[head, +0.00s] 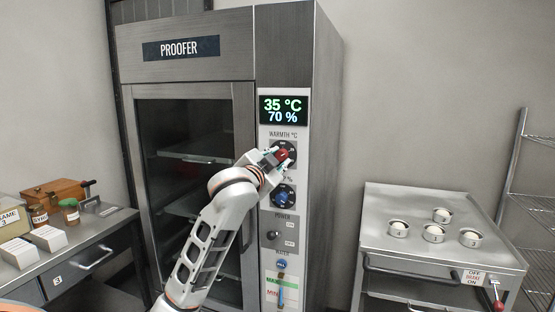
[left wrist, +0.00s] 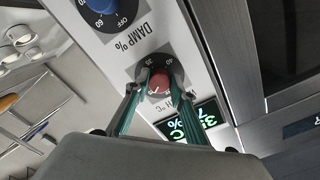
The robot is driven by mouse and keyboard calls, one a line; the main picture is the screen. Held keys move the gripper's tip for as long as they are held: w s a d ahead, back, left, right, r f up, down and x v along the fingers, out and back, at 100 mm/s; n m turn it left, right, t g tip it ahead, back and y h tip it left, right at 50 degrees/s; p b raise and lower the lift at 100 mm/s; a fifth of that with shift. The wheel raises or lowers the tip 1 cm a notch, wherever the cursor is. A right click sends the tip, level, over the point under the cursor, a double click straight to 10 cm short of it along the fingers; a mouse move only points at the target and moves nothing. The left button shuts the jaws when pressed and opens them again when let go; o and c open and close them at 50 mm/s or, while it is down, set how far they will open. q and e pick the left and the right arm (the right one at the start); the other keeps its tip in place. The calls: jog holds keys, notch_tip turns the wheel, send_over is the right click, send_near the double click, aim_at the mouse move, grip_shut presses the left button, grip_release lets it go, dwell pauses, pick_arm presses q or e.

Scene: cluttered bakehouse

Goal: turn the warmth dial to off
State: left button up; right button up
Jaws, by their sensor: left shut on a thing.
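The warmth dial (head: 283,154) has a red knob on a dark round scale, on the panel of the steel proofer (head: 290,40). In the left wrist view the red knob (left wrist: 159,84) sits between the two green-lined fingers. My left gripper (head: 279,157) is shut on this knob; it partly hides the scale in the head view. The display (head: 283,110) above reads 35 °C and 70 %. The dial's pointer setting is too small to read surely. My right gripper is not in view.
A blue damp dial (head: 284,196) sits just below the warmth dial, then a power switch (head: 272,235). A steel table (head: 400,250) with several small white-filled cups stands at right. A bench (head: 85,245) with jars and boxes stands at left.

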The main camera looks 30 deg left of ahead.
aim_at(283, 121)
pick_arm(q)
jog(key=n, duration=0.6)
jog(key=shift+d+n, duration=0.15)
jog(key=shift+n, duration=0.15)
jog(key=n, duration=0.4)
jog(key=shift+n, duration=0.3)
jog(key=o, duration=1.1)
notch_tip(283, 121, up, 10)
